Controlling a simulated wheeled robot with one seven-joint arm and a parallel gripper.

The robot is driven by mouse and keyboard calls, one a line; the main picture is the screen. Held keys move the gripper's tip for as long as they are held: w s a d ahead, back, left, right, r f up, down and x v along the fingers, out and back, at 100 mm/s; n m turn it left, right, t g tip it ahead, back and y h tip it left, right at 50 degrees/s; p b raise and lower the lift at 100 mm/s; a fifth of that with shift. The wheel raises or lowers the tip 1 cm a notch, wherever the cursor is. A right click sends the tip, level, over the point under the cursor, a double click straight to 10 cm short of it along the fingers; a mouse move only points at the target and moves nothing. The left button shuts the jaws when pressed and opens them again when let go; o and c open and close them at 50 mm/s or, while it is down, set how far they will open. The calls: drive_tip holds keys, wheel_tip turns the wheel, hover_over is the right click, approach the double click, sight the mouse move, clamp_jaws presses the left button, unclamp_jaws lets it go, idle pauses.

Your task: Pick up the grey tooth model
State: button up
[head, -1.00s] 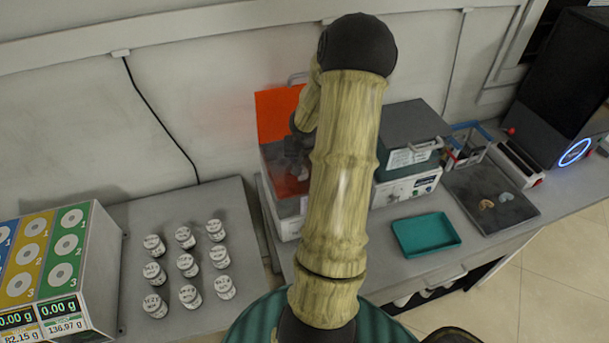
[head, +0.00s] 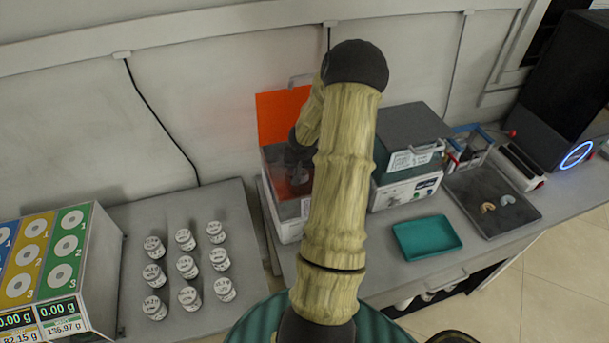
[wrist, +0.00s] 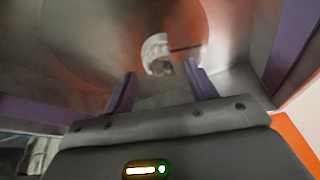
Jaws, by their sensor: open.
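The grey tooth model (wrist: 157,55) shows in the wrist view as a small, pale, curved piece, slightly blurred, inside the orange-lidded machine. A thin dark line crosses its right side. My gripper (wrist: 161,78) is open, with its two purple fingers apart on either side below the model in the picture. The model lies just beyond the fingertips, and I see no contact. In the head view the machine's raised orange lid (head: 281,113) is visible, and my arm reaches into its opening. The model cannot be made out clearly there.
The machine's walls stand close around my gripper. To the right are a grey-lidded machine (head: 414,130), a teal tray (head: 428,237) that is empty, and a dark tray (head: 487,217) with two small curved pieces. Several white-capped jars (head: 188,266) stand at the left.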

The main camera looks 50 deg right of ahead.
drive_tip(key=shift+c, duration=0.5)
drive_tip(key=c, duration=1)
wheel_tip(320, 180, up, 10)
drive_tip(key=p, duration=0.3)
